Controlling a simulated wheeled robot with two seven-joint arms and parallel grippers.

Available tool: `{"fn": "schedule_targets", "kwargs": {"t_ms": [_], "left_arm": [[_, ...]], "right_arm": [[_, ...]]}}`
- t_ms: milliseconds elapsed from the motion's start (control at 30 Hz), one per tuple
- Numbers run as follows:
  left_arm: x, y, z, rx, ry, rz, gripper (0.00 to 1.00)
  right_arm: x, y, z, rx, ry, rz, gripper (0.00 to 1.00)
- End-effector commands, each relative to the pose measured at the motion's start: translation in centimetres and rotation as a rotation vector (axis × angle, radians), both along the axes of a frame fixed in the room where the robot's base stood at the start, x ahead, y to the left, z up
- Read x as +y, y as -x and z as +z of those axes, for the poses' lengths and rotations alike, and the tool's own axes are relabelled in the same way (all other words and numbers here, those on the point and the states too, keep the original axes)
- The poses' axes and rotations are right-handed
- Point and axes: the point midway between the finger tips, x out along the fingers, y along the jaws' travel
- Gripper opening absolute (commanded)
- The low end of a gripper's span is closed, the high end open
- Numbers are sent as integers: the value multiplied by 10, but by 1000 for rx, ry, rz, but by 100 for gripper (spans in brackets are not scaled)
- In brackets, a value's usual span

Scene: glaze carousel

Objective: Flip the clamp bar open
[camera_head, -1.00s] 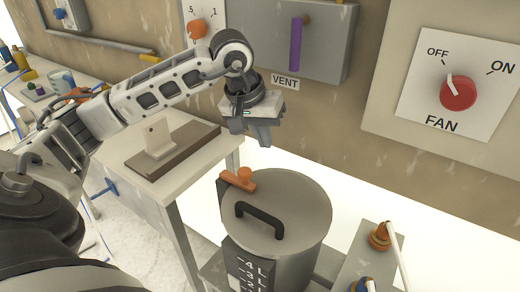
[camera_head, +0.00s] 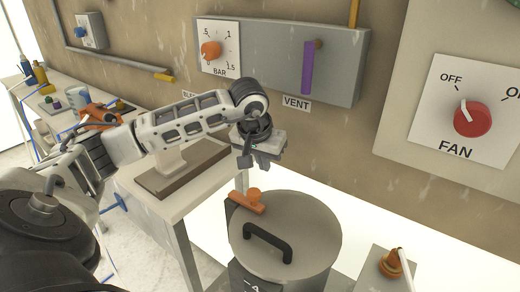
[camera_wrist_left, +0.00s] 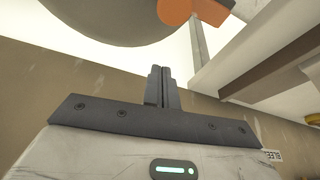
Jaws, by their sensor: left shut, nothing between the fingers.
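The orange clamp bar (camera_head: 246,203), with a round orange knob, lies at the back-left rim of the grey pot's lid (camera_head: 310,225). A black handle (camera_head: 268,243) stands on the lid. My left gripper (camera_head: 260,164) is shut and empty. It points down above and slightly behind the clamp bar, apart from it. In the left wrist view my shut fingers (camera_wrist_left: 161,72) show below the orange clamp bar (camera_wrist_left: 196,9) and the pot's curved edge (camera_wrist_left: 110,18), with a gap between. Part of the clamp bar is cut off there. My right gripper is not in view.
A bench (camera_head: 150,200) with a white block on a brown base stands left of the pot. An orange-based fitting (camera_head: 391,263) stands at the front right.

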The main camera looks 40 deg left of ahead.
Motion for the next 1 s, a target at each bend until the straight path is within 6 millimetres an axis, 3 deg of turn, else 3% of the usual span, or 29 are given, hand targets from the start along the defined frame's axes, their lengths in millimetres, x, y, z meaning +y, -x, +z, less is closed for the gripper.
{"fn": "schedule_targets", "kwargs": {"t_ms": [100,400,1000], "left_arm": [[2,-8,-24,4,2,1,0],[-7,28,-25,0,-1,-1,0],[-10,31,-26,-2,0,-22,0]], "right_arm": [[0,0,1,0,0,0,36],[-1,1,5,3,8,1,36],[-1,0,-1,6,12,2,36]]}}
